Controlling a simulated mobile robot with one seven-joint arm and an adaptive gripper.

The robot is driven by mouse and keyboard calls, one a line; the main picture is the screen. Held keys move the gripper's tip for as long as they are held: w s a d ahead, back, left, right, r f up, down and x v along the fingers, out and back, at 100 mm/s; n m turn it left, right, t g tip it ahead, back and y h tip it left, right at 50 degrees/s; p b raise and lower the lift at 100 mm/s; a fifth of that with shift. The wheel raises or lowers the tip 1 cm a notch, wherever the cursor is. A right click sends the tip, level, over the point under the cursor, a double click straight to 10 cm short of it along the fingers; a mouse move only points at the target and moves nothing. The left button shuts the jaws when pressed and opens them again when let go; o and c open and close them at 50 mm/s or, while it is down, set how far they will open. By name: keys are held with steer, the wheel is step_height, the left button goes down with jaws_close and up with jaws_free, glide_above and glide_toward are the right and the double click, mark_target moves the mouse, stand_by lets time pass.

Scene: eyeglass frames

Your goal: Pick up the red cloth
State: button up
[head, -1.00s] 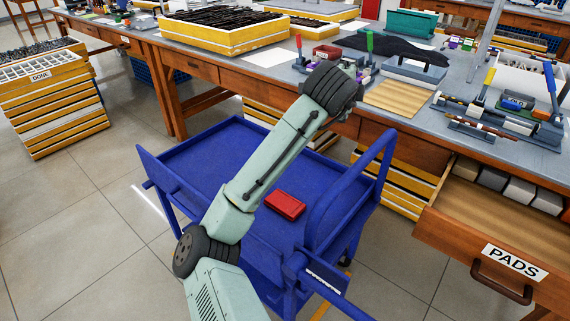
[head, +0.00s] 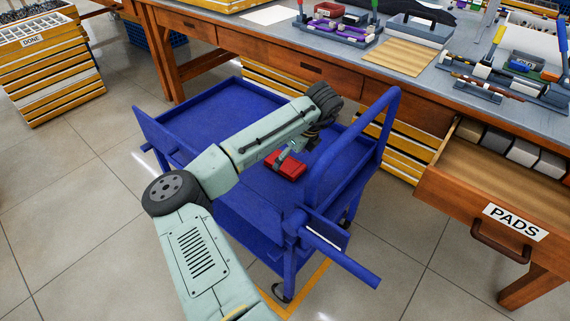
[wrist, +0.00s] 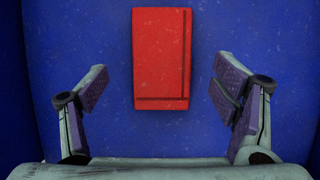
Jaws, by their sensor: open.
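The red cloth (head: 287,166) looks like a small flat red block with a dark line along one edge. It lies on the top tray of the blue cart (head: 205,129), toward the cart's handle end. In the wrist view the cloth (wrist: 161,58) is upright in the picture, centred between and beyond the fingers. My gripper (wrist: 162,84) is open and empty, with one finger on each side and no finger touching the cloth. In the head view my gripper (head: 288,152) is just above the cloth, partly covering it.
The cart's raised rim and looped handle (head: 387,120) stand close to the cloth. A workbench (head: 290,50) with tools lies behind the cart. An open drawer labelled PADS (head: 514,222) juts out at right. The cart tray's left part is bare.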

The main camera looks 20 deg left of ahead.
mark_target(285, 162)
steer(key=shift+x, duration=1.85)
steer(key=shift+w, duration=0.15)
steer(key=shift+c, duration=0.6)
steer(key=c, duration=1)
step_height(285, 162, up, 10)
steer(key=shift+r, duration=0.1)
